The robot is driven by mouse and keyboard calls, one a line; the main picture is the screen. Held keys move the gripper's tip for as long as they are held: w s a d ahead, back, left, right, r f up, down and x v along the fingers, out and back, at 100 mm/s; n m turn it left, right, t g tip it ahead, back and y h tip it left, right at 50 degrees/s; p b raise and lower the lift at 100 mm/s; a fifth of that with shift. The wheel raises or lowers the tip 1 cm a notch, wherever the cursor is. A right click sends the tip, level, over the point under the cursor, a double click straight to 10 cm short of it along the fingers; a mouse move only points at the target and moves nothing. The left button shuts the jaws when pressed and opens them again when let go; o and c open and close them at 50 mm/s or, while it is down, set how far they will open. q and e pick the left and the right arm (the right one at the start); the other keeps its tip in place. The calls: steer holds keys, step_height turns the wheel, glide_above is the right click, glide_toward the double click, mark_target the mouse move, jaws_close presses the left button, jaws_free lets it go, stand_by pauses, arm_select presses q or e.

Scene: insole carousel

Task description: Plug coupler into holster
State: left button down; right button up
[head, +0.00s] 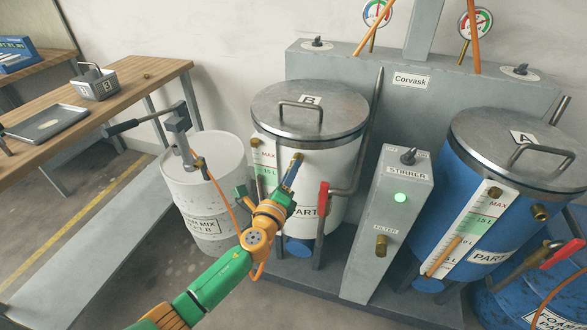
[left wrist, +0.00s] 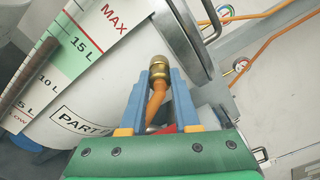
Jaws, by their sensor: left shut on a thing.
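My left gripper (head: 291,172) is in front of the white tank B, with its blue fingers pointing up. It is shut on the brass coupler (head: 298,157). In the left wrist view the coupler (left wrist: 158,68) sits between the two blue fingertips, with its orange hose (left wrist: 156,100) running back between the fingers. I cannot tell which part is the holster. Brass fittings show on the stirrer box (head: 381,245) and on tank B (head: 255,142). My right gripper is not in view.
The white drum (head: 212,225) with its hand pump (head: 178,122) stands left of tank B (head: 275,170). A red-handled valve pipe (head: 323,197) is close right of the gripper. The blue tank A (head: 455,170) stands right. A workbench (head: 140,83) is at far left.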

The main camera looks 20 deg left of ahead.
arm_select(q)
steer(key=shift+f, duration=0.15)
steer(key=shift+s+r, duration=0.25)
steer(key=shift+s, duration=0.7)
steer(key=shift+s+f+p, duration=0.15)
steer(key=shift+s+p, duration=0.2)
steer(key=shift+s+a+p, duration=0.1)
steer(key=shift+s+p, duration=0.2)
steer(key=shift+s, duration=1.4)
step_height(320, 180, up, 7)
steer(key=p, duration=0.6)
steer(key=shift+p, duration=0.35)
